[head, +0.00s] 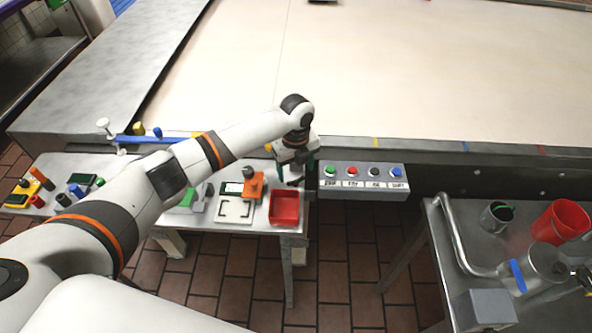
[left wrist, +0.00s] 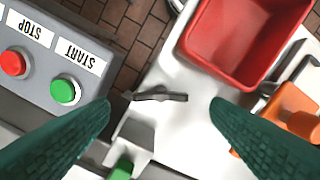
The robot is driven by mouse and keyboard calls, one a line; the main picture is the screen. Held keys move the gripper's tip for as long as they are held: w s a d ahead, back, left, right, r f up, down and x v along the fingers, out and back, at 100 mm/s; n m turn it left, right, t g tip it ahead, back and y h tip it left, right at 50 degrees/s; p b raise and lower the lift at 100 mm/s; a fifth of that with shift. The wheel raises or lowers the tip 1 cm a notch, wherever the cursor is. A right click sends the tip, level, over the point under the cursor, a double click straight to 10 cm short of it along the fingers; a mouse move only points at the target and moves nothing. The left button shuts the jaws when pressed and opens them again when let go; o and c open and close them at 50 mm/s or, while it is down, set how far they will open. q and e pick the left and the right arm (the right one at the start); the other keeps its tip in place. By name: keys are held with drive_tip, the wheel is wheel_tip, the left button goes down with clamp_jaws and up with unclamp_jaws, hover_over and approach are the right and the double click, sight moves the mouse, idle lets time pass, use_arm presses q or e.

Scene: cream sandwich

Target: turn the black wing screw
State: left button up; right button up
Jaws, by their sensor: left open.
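The black wing screw (left wrist: 157,95) shows in the left wrist view as a dark, flat-winged piece lying crosswise beside the white table's edge. In the head view it is a small dark shape (head: 294,183) just below my left gripper (head: 292,170). My left gripper (left wrist: 159,104) is open, with one green finger on each side of the wing screw in the left wrist view. My right gripper is not in view.
A red tray (head: 285,207) stands close to the screw. A grey button box (head: 363,183) with several coloured buttons is just to the right. An orange-handled tool (head: 253,187) lies left of the tray. A green-topped device (head: 188,199) is further left. The conveyor (head: 400,70) lies behind.

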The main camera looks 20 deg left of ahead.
sight(296, 179)
use_arm(q)
wheel_tip(296, 179, down, 2)
drive_tip(key=shift+f, duration=0.55)
drive_tip(key=shift+c, duration=0.2)
drive_tip(key=c, duration=0.9)
drive_tip(key=shift+c, duration=0.2)
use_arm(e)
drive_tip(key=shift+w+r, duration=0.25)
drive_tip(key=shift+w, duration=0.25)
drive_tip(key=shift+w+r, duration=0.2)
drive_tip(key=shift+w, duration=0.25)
use_arm(q)
drive_tip(key=shift+r+p, duration=0.1)
drive_tip(key=shift+p, duration=0.25)
